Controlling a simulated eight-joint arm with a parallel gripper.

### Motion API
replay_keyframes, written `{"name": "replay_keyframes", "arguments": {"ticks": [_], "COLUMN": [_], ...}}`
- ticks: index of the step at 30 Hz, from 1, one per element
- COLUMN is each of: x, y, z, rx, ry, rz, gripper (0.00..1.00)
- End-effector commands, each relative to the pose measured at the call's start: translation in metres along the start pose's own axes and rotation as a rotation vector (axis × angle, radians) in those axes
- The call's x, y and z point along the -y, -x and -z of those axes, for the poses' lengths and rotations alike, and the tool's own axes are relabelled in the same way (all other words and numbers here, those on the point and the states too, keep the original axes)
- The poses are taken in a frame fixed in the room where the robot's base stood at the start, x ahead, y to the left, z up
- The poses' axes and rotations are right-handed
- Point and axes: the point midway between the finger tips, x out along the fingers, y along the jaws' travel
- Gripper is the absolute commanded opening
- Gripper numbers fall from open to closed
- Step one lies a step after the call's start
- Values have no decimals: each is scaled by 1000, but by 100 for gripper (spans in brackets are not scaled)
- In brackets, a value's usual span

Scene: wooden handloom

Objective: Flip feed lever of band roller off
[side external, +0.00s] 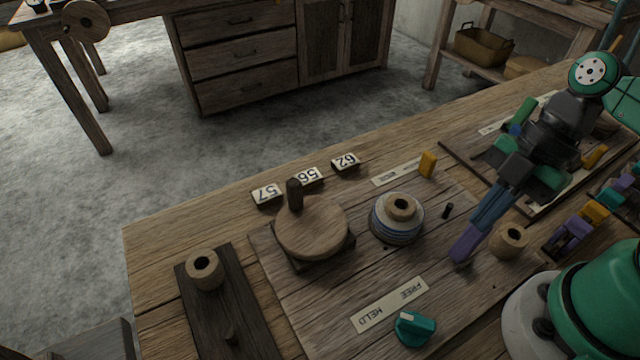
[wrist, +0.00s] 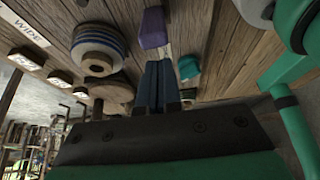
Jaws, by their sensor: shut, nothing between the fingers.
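A purple lever-like block (side external: 466,243) stands at the end of my gripper (side external: 482,218); in the wrist view the purple block (wrist: 153,28) is just beyond the fingertips. My blue fingers are shut with nothing between them, pointing down at the block; I cannot tell whether they touch it. A roller wound with blue and white band (side external: 397,220) sits left of the block; it also shows in the wrist view (wrist: 97,45). A teal knob (side external: 415,328) stands beside a plate lettered FREE and HELD (side external: 390,304). No visible lettering names the feed lever.
A wooden crank disc (side external: 312,228) with an upright handle stands left of the roller. Several number tiles (side external: 306,177) lie behind it. A yellow lever (side external: 427,163) stands by a lettered plate. A wooden spool (side external: 509,240) is close to my fingers on the right.

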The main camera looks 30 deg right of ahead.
Motion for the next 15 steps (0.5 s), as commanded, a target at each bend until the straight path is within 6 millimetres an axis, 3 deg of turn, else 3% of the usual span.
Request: {"name": "replay_keyframes", "arguments": {"ticks": [5,15], "x": [0,1], "y": [-1,-6], "z": [8,42], "rx": [0,-1], "ry": [4,7], "rz": [2,2], "gripper": [0,0]}}
